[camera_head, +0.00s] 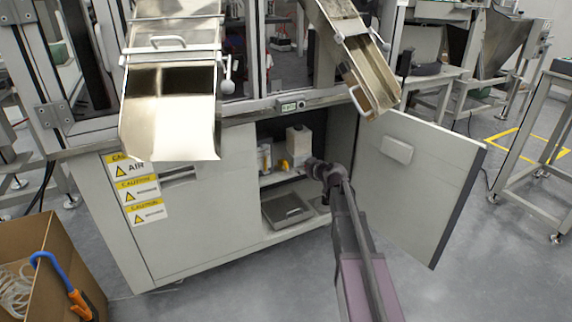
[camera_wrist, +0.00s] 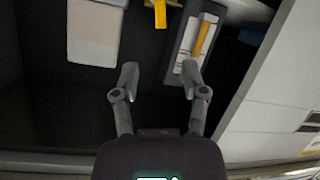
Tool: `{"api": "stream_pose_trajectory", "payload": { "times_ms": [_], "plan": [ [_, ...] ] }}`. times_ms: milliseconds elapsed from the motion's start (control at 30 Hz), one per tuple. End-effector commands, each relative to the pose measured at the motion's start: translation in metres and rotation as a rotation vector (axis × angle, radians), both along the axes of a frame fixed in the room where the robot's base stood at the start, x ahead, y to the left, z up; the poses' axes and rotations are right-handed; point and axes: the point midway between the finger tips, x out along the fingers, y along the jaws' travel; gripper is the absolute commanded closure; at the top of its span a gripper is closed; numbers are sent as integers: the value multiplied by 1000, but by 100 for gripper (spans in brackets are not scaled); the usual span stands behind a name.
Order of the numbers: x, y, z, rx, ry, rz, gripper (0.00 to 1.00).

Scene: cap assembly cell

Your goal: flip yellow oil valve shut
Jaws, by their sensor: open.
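Two yellow parts show inside the open cabinet. One is a small yellow piece (camera_head: 284,164) beside a white container (camera_head: 298,142); it is cut off at the top of the wrist view (camera_wrist: 160,13). The other is a long yellow bar (camera_wrist: 206,38) on a grey and white unit (camera_wrist: 183,50); this unit looks like the pale one at the shelf's left (camera_head: 265,157). I cannot tell for sure which is the oil valve. My gripper (camera_head: 311,164) is at the cabinet opening. In the wrist view my gripper (camera_wrist: 159,76) is open, with nothing between its fingers.
The cabinet door (camera_head: 425,175) stands open to the right of my arm. A grey flat box (camera_head: 287,209) lies on the cabinet floor. Metal chutes (camera_head: 170,110) hang above. A cardboard box (camera_head: 45,260) stands at lower left. The white container also shows in the wrist view (camera_wrist: 94,32).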

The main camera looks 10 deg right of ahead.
Motion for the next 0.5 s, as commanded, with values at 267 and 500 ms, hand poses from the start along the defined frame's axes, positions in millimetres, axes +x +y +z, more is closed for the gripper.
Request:
{"api": "stream_pose_trajectory", "payload": {
  "times_ms": [267, 500],
  "plan": [
    [30, 12, -14, 0, 0, 1, 43],
    [61, 26, -28, 1, 0, 2, 43]
  ]
}}
